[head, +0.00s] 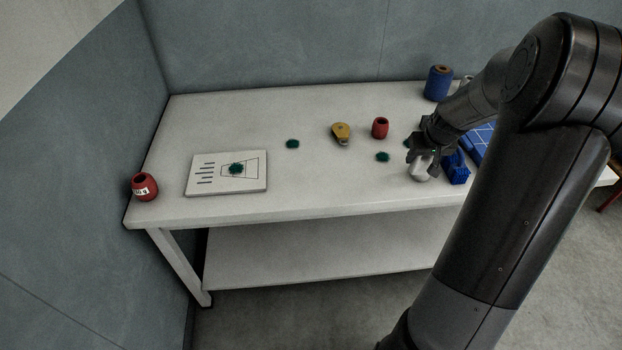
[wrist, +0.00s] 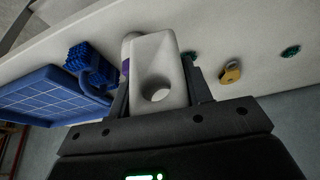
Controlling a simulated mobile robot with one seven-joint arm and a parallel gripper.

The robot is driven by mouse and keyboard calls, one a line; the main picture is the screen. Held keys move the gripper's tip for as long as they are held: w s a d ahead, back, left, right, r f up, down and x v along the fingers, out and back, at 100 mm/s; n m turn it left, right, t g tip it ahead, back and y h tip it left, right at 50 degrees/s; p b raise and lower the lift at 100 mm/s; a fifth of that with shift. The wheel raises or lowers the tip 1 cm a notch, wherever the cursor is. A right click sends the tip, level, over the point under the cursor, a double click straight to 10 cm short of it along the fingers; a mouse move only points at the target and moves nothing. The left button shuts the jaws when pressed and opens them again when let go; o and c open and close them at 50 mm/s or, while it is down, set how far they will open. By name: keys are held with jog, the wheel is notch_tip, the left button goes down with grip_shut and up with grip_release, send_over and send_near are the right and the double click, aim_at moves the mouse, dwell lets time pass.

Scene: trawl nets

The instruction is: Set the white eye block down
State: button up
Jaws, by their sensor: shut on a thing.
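The white eye block (wrist: 158,72) is a pale rounded block with a round hole through it, seen large in the wrist view. My gripper (wrist: 155,98) is shut on it, one finger on each side. In the head view my gripper (head: 424,160) is at the right part of the white table (head: 330,188), pointing down, with the white block (head: 419,174) showing below its fingers. The block is low over the table, near its front edge. I cannot tell whether its underside touches the tabletop.
Right beside the block are a blue brush-like block (head: 456,168) and a blue gridded tray (head: 481,143). Green tufts, a yellow pulley block (head: 341,133) and a red float (head: 380,128) lie to the left.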

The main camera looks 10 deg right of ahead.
jog(key=w+a+n, duration=0.1)
jog(key=w+a, duration=0.1)
jog(key=a, duration=1.1)
jog(key=w+a, duration=0.2)
jog(key=a, duration=1)
jog(key=w+a+f, duration=0.1)
jog(key=a+f, duration=0.1)
jog(key=a, duration=0.1)
jog(key=w+a+f, duration=0.1)
jog(key=a+f, duration=0.1)
jog(key=a, duration=0.2)
jog(key=w+a+f, duration=0.1)
jog(key=a+f, duration=0.1)
jog(key=a, duration=0.1)
jog(key=shift+w+a+f, duration=0.35)
jog(key=shift+a, duration=0.05)
jog(key=shift+f, duration=2)
jog(key=shift+f, duration=0.2)
jog(key=o, duration=1.1)
jog(key=shift+c, duration=0.2)
